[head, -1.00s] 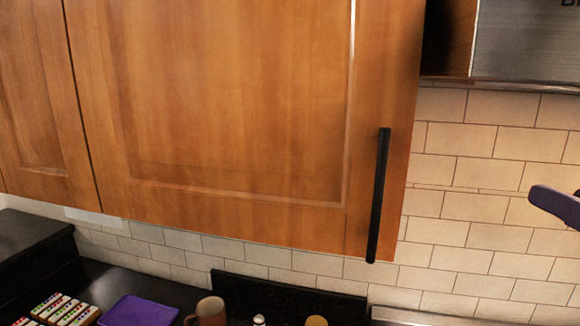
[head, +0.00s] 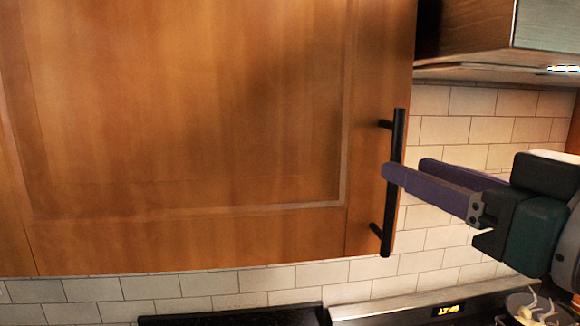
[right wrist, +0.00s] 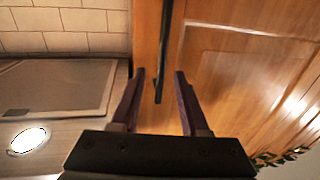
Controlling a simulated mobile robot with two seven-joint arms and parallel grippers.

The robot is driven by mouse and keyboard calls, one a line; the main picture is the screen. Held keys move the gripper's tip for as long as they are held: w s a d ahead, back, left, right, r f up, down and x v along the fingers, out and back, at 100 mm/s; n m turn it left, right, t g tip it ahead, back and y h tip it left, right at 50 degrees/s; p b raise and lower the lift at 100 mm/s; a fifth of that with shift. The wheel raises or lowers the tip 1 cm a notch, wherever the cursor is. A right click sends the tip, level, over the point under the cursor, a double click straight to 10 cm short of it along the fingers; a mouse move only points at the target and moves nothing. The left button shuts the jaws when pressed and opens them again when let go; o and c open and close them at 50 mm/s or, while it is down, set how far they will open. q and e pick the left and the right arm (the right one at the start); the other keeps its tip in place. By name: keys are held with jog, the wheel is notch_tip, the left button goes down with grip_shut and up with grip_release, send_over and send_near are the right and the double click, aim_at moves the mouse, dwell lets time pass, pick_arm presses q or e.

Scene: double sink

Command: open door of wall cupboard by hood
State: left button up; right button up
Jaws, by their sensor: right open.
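The wall cupboard door (head: 190,110) is orange-brown wood with a recessed panel, and it looks shut. Its black vertical bar handle (head: 398,135) is near the door's right edge. My right gripper (head: 404,168) comes in from the right with its purple fingers open at the handle. One fingertip overlaps the bar in the head view. In the right wrist view, the lower part of the handle (right wrist: 164,55) shows between the open fingertips (right wrist: 160,73); contact cannot be told. My left gripper is out of view.
The hood (head: 480,62) is right of the cupboard, close above my right gripper. White tiles (head: 300,276) cover the wall below. A stove with a lit display (head: 447,310) and a pan with food (head: 530,308) are at the lower right.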

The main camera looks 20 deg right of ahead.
jog(key=shift+w+r+p, duration=0.1)
jog(key=shift+w+p, duration=0.55)
jog(key=shift+w, duration=1.45)
jog(key=shift+c, duration=0.2)
grip_shut()
